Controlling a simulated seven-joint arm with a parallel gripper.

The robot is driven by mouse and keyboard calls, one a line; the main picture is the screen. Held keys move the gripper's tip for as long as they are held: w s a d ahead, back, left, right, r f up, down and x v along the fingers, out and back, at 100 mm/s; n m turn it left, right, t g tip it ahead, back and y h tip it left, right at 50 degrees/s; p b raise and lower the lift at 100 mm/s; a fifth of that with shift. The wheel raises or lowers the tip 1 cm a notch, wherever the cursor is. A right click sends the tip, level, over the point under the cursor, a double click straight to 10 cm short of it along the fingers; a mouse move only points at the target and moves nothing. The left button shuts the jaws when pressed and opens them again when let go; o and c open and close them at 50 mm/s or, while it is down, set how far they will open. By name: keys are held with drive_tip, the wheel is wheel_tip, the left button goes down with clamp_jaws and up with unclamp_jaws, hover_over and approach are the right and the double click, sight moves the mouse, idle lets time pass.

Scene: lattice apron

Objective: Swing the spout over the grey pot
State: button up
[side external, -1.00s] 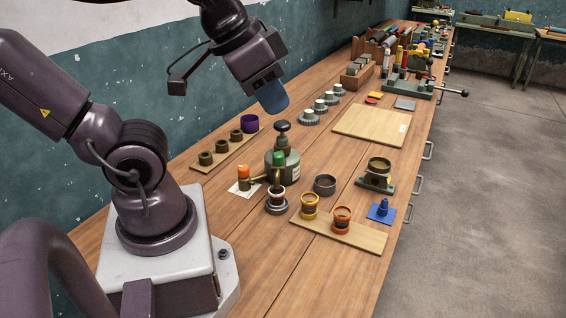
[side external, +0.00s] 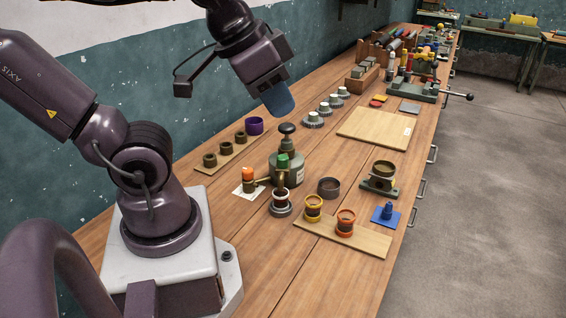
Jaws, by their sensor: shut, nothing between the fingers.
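The dispenser (side external: 287,170) is a squat grey-green body with a black knob on top, standing mid-bench. Its short brown spout (side external: 281,180), with a green cap above, points toward the camera and appears to be over a white-rimmed cup (side external: 281,195) on a round grey stand. An orange-topped piece (side external: 248,174) stands left of it, joined by a thin bar. The grey pot (side external: 329,187) sits on the bench just right of the dispenser, with no spout over it. My gripper (side external: 279,100), with blue fingers, is shut and empty, high above and behind the dispenser.
A yellow-banded pot (side external: 313,207) and an orange-banded pot (side external: 346,222) stand on a board in front. Another pot (side external: 384,170) sits on a small stand at right.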

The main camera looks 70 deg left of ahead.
drive_tip(key=o, duration=0.3)
drive_tip(key=shift+a, duration=0.15)
drive_tip(key=o, duration=0.6)
drive_tip(key=a+f+n, duration=0.1)
drive_tip(key=w+a+f+g, duration=0.1)
drive_tip(key=a, duration=0.1)
drive_tip(key=shift+w+f+n+y, duration=0.1)
drive_tip(key=shift+n+y, duration=0.2)
drive_tip(key=shift+n, duration=0.1)
drive_tip(key=shift+o, duration=0.2)
drive_tip(key=n+g, duration=0.3)
drive_tip(key=g, duration=0.2)
approach(283, 157)
drive_tip(key=f, duration=0.9)
drive_tip(key=shift+a+f, duration=0.4)
clamp_jaws()
